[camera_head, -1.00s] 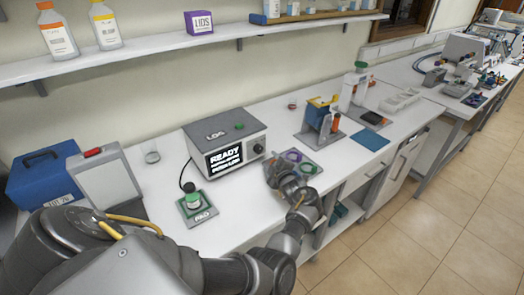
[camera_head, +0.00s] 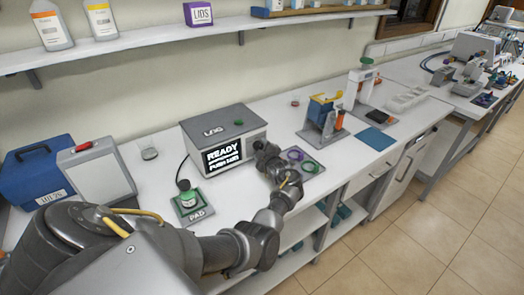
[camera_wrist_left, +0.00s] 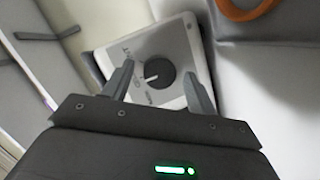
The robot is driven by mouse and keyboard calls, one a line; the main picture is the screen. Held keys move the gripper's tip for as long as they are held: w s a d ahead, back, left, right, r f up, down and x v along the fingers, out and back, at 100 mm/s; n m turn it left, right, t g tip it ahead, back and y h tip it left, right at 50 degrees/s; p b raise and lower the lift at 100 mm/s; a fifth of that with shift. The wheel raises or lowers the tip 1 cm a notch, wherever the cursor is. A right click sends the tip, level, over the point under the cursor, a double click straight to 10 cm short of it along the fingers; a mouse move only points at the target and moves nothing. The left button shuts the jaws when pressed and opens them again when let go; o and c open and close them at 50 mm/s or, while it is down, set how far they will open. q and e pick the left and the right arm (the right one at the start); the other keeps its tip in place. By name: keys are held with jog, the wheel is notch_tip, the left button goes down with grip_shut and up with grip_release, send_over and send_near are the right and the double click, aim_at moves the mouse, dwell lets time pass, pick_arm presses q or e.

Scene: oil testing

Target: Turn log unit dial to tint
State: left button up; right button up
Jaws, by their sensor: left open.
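The log unit (camera_head: 205,131) is a grey box on the bench with a black screen that reads "READY" and a second, unclear line. In the head view its dial is hidden behind my left gripper (camera_head: 263,153), which is at the right end of the unit's front. In the left wrist view the round black dial (camera_wrist_left: 159,72) shows on a pale panel with small labels, too blurred to read for sure. Its white pointer line points to the picture's left. My left gripper's open fingers stand on either side of the dial, apart from it. My right gripper is not in view.
A plate with purple and green rings (camera_head: 309,166) lies right of my gripper. A blue case (camera_head: 40,175) and a grey tilted panel (camera_head: 103,178) stand at left.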

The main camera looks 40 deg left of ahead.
pick_arm(q)
jog(key=c, duration=1)
jog(key=shift+m, duration=0.3)
jog(key=shift+w+m+g+b, duration=0.1)
jog(key=shift+m+g+b, duration=0.2)
jog(key=shift+m+g, duration=0.3)
jog(key=shift+d+m+g+b, duration=0.1)
jog(key=shift+m+g+b, duration=0.35)
jog(key=shift+m, duration=0.65)
jog(key=shift+w+m+g+b, duration=0.15)
jog(key=shift+m+g+b, duration=0.5)
jog(key=shift+m+b, duration=0.4)
jog(key=shift+m+g+b, duration=0.3)
jog(key=shift+m+b, duration=0.15)
jog(key=shift+m, duration=0.2)
